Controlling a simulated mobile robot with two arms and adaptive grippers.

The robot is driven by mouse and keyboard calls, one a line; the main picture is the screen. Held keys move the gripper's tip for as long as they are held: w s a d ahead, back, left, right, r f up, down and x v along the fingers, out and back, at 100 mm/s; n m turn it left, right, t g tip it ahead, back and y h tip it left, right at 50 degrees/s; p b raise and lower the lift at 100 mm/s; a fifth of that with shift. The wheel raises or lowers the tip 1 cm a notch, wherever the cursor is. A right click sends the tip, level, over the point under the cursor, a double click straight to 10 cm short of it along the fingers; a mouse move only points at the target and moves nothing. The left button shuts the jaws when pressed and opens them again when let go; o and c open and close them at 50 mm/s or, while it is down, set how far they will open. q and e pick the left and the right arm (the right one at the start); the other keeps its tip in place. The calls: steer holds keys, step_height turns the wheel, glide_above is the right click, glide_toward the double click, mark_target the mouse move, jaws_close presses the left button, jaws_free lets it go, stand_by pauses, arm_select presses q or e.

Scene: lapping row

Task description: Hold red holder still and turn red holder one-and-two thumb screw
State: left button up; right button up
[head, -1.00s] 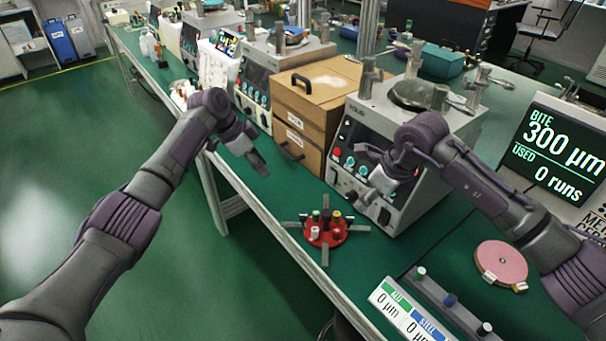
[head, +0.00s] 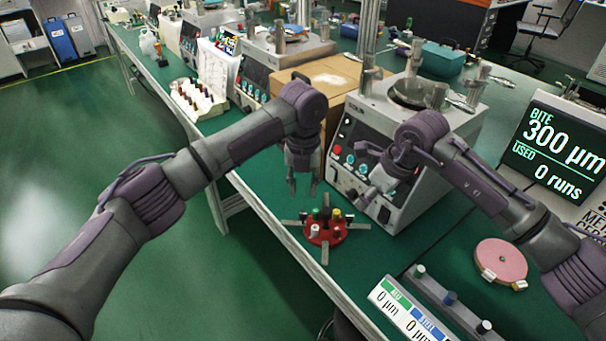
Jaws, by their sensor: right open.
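The red holder (head: 325,238) lies on the green bench near its front edge. It is a round red disc with several grey arms sticking out and small coloured knobs on top: white, black, green, red and yellow. Which knob is the one-and-two thumb screw is too small to tell. My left gripper (head: 303,190) points down just above and behind the holder, its two fingers apart with nothing between them. My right gripper (head: 367,193) is open and empty in front of the lapping machine, up and to the right of the holder, not touching it.
The lapping machine (head: 400,130) stands right behind the holder, with a wooden drawer box (head: 345,72) to its left. A pink disc (head: 501,261) and a rail with knobs (head: 450,300) lie to the right. A display sign (head: 400,308) stands at the front.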

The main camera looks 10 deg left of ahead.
mark_target(303, 213)
arm_select(q)
step_height(303, 213, down, 10)
steer(key=shift+f, duration=0.15)
stand_by(0.3)
